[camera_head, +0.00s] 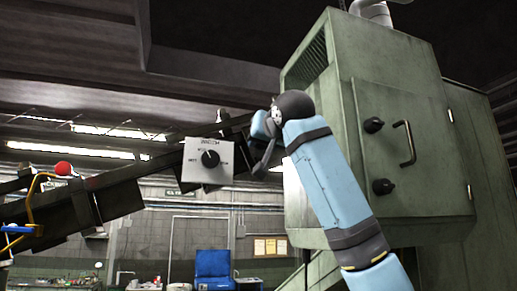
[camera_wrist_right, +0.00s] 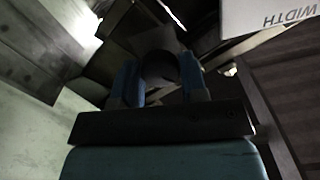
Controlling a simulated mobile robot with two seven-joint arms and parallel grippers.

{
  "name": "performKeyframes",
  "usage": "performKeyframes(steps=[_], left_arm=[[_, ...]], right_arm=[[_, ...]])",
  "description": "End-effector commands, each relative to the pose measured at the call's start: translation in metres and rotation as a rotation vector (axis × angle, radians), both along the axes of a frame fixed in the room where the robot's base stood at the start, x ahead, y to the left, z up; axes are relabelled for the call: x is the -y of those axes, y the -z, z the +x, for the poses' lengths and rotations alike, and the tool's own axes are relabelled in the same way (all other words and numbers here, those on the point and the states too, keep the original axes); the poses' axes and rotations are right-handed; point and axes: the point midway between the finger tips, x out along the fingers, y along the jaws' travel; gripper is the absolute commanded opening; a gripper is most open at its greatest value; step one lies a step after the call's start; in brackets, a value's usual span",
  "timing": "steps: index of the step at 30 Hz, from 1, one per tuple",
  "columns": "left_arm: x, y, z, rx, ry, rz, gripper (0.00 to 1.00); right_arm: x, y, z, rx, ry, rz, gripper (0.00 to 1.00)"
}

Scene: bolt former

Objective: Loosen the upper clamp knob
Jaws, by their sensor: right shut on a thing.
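My right gripper (camera_wrist_right: 160,88) is shut on a dark round knob (camera_wrist_right: 160,67), whose rounded end shows between the two blue fingers in the right wrist view. I take this to be the clamp knob; its mount is dark and hard to make out. In the head view the right gripper (camera_head: 262,128) is at the upper end of the dark sloping rail, just right of a grey dial box. The held knob is not clear there. My left gripper is out of view.
The grey dial box (camera_head: 207,162) sits close to the gripper; its WIDTH label (camera_wrist_right: 287,20) shows in the wrist view. A green cabinet (camera_head: 325,120) with black knobs and a handle stands behind my right arm. The dark rail (camera_head: 125,190) slopes down left, near a red-balled lever (camera_head: 63,168).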

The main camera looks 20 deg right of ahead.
Motion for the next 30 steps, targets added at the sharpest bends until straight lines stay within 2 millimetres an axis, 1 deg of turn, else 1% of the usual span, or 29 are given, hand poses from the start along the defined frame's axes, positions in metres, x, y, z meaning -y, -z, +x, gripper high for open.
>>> performKeyframes(steps=[1, 3, 9, 16, 19, 24, 25, 28, 29, 30], left_arm=[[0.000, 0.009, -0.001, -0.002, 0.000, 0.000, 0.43], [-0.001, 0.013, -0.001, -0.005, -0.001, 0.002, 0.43], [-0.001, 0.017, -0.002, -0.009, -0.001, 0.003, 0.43], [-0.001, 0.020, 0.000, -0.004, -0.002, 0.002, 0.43], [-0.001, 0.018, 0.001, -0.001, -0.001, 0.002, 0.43], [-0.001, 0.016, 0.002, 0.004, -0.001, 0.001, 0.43], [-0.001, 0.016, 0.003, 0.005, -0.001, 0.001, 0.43], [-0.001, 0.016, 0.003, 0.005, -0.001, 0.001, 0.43], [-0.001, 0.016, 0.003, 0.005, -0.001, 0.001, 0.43], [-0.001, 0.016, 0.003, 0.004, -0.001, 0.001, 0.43]], right_arm=[[-0.002, 0.004, 0.000, -0.003, -0.005, 0.090, 0.02], [-0.001, 0.003, 0.000, -0.007, -0.004, 0.203, 0.02], [-0.001, 0.001, 0.000, -0.012, -0.003, 0.371, 0.02], [-0.001, 0.000, 0.000, -0.027, -0.003, 0.728, 0.02], [0.000, 0.000, 0.000, -0.027, 0.000, 0.789, 0.02], [0.001, 0.000, 0.000, -0.027, 0.001, 0.791, 0.02], [0.001, 0.000, 0.000, -0.027, 0.001, 0.791, 0.44], [0.001, 0.000, 0.000, -0.026, 0.001, 0.790, 0.67], [0.001, 0.000, 0.000, -0.026, 0.001, 0.789, 0.72], [0.001, 0.000, 0.000, -0.026, 0.001, 0.789, 0.72]])
